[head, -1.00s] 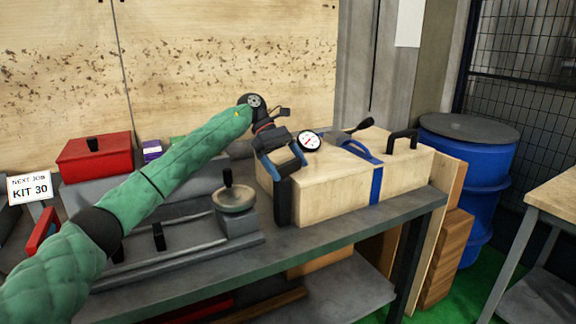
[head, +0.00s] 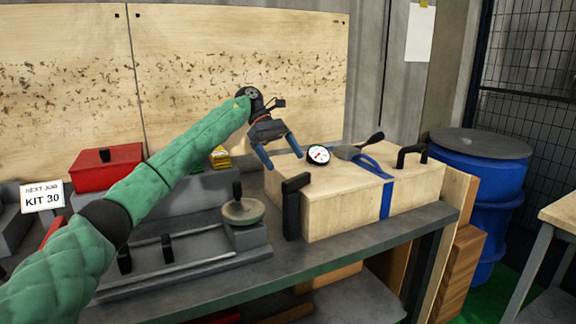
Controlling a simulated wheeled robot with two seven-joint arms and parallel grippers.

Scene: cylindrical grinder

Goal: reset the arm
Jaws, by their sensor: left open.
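My left arm (head: 165,195), in a green quilted sleeve, reaches from the lower left across the bench. My left gripper (head: 282,160) is open with its two blue-sided fingers pointing down and to the right. Nothing shows between the fingers. It hangs above the left end of a wooden box (head: 345,213), near a black handle on the box's end. A dial gauge (head: 318,155) with a white face sits on the box top, right of the fingers and apart from them. My right gripper is not in view.
A blue strap (head: 387,199) and a black handle (head: 411,153) are on the box. A red box (head: 106,169), a "KIT 30" sign (head: 41,197) and a grinder-like machine with a handwheel (head: 243,210) stand at left. A blue drum (head: 480,170) stands right.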

